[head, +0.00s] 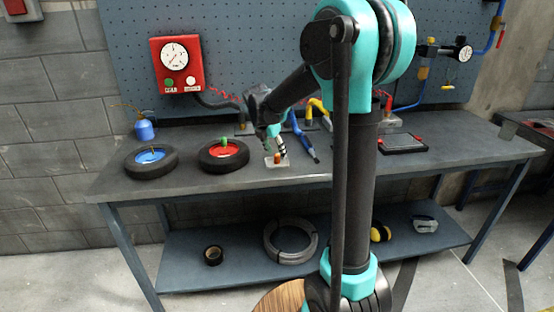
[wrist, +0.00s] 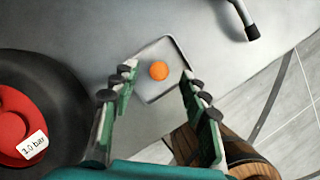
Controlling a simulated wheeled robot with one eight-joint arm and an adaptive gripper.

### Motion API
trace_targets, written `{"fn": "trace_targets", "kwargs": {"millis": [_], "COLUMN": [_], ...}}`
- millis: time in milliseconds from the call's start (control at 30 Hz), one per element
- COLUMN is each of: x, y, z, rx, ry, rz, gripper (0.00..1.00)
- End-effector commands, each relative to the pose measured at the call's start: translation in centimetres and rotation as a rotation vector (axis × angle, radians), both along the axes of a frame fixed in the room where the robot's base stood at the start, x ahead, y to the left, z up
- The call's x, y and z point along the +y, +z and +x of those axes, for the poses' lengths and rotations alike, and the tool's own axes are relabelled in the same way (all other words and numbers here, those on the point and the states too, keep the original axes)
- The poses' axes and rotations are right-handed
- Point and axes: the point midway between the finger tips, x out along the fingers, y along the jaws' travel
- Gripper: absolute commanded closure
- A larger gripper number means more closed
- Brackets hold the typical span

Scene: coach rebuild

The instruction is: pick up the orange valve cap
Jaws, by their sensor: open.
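The orange valve cap (wrist: 159,70) shows in the wrist view as a small round orange dot on a small pale square tray (wrist: 151,92). In the head view the cap (head: 277,158) is a small orange spot on the tray (head: 268,163) at the front of the workbench. My gripper (wrist: 160,82) is open, its fingers on either side of the cap in the wrist view. In the head view my gripper (head: 274,143) is just over the tray and partly covers it. I cannot tell the exact height of the fingertips above the cap.
Left of the tray lies a tyre with a red hub (head: 222,152), its label reading 1.0 bar. A blue-hubbed tyre (head: 150,160) lies further left. A blue-handled tool (head: 305,143) lies right of the tray. The bench's front edge is close to the tray.

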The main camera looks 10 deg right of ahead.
Motion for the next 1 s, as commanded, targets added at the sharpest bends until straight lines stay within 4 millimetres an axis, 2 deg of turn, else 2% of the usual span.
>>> {"fn": "trace_targets", "kwargs": {"millis": [200,500,800,1000], "x": [-0.7,-0.8,-0.8,-0.8], "y": [-2.4,-2.8,-2.8,-2.8], "z": [0.9,1.0,1.0,1.0], "rx": [0.0,0.0,0.0,0.0], "ry": [0.0,0.0,0.0,0.0], "rz": [0.0,0.0,0.0,0.0], "gripper": [0.55,0.56,0.94,0.95]}}
